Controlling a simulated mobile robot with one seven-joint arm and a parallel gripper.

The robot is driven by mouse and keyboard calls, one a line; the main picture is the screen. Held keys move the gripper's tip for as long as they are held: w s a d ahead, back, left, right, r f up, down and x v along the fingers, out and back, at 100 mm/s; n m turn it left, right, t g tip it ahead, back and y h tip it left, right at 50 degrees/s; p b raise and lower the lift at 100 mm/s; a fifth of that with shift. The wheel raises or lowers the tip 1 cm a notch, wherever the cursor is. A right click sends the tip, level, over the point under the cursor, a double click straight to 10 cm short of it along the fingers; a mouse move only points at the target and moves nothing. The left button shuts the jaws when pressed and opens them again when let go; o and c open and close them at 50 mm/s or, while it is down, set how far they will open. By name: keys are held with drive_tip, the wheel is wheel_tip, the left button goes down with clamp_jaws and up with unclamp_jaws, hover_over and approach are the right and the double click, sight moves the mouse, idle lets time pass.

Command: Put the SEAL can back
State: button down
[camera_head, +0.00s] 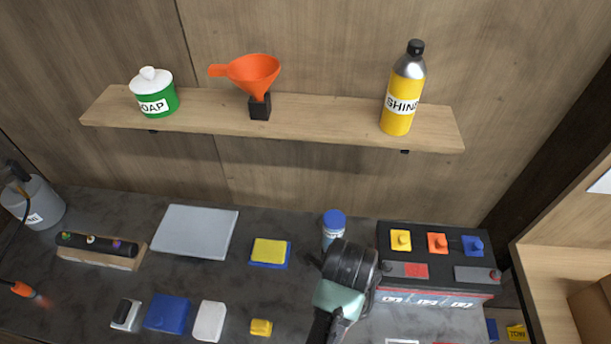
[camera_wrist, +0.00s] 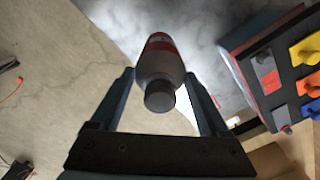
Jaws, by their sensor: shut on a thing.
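In the wrist view a can (camera_wrist: 160,66) with a pale grey body, a red band and a dark grey cap sits between the two fingers of my gripper (camera_wrist: 159,78). The gripper is shut on it, and its cap end points toward the camera. Its lettering cannot be read, so I cannot confirm that it says SEAL. In the head view my wrist covers the fingers and the held can.
A wooden shelf (camera_head: 315,109) carries a green SOAP jar (camera_head: 163,98), an orange funnel (camera_head: 254,74) on a black block and a yellow SHINE bottle (camera_head: 399,107). A blue-capped bottle (camera_head: 333,222) and a battery (camera_head: 431,259) stand near my wrist. The shelf has open gaps.

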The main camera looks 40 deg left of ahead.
drive_tip(key=shift+f+p, duration=0.6)
drive_tip(key=shift+f, duration=4.4)
drive_tip(key=shift+f, duration=0.15)
unclamp_jaws()
wheel_tip(320, 180, up, 12)
drive_tip(key=shift+r+b, duration=0.2)
drive_tip(key=shift+b, duration=0.2)
